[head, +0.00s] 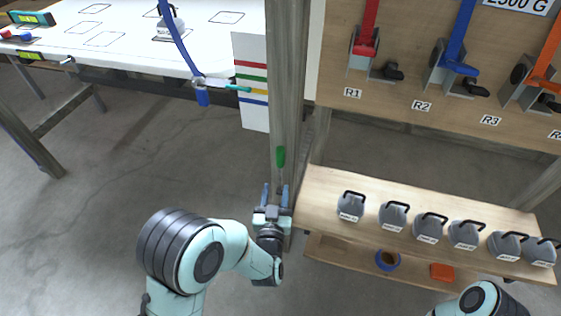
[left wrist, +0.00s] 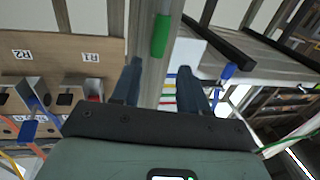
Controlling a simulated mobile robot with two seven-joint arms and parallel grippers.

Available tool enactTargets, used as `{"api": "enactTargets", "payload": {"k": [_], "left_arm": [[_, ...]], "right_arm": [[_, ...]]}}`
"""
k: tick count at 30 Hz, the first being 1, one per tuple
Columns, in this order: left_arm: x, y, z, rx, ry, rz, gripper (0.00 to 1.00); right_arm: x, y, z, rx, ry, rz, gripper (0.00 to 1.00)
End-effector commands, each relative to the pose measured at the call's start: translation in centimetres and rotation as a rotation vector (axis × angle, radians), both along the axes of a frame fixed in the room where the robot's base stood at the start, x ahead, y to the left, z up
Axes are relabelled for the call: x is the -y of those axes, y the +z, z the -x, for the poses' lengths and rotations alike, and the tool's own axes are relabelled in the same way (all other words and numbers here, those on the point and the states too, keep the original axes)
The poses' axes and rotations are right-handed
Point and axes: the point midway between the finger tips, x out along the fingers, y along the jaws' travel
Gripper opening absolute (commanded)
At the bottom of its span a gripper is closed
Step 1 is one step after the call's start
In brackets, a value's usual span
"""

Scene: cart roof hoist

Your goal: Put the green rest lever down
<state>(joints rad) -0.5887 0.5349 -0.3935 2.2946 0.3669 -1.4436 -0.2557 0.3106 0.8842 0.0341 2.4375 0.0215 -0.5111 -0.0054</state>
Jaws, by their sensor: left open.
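The green rest lever (head: 280,157) is on the grey post, its green grip upright and a thin metal stem running down from it. It also shows in the left wrist view (left wrist: 160,35), beyond the fingertips and in line with the gap between them. My left gripper (head: 275,190) is open and empty, just below the green grip in the head view, fingers pointing up along the post. In the left wrist view the two fingers (left wrist: 160,68) stand apart with the post between or behind them; I cannot tell whether they touch it. My right gripper is out of view.
The grey post (head: 287,80) stands behind the lever. To its right is a wooden shelf (head: 325,187) with several grey weights, below a board (head: 400,90) with coloured levers. A white table (head: 120,45) and striped card (head: 250,110) are left. Floor lies open at left.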

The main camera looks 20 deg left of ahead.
Motion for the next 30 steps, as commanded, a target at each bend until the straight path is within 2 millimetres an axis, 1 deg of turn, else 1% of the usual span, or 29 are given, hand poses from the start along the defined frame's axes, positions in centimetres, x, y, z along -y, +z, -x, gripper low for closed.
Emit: {"api": "enactTargets", "payload": {"k": [9,15,18,21,30], "left_arm": [[-1.2,-0.1,-6.6,0.001,0.001,-0.001,0.44],[-1.6,-0.1,-9.9,-0.001,-0.001,-0.001,0.44],[-1.8,-0.1,-10.9,-0.002,-0.001,-0.001,0.44],[-1.9,-0.1,-11.5,-0.004,-0.002,0.000,0.44],[-1.9,-0.1,-11.7,-0.004,-0.002,0.000,0.44]], "right_arm": [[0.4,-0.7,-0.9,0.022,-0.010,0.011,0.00],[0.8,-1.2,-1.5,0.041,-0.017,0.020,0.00],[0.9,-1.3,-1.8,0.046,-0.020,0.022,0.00],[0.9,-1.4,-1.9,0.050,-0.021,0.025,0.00],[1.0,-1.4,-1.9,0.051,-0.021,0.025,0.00]]}}
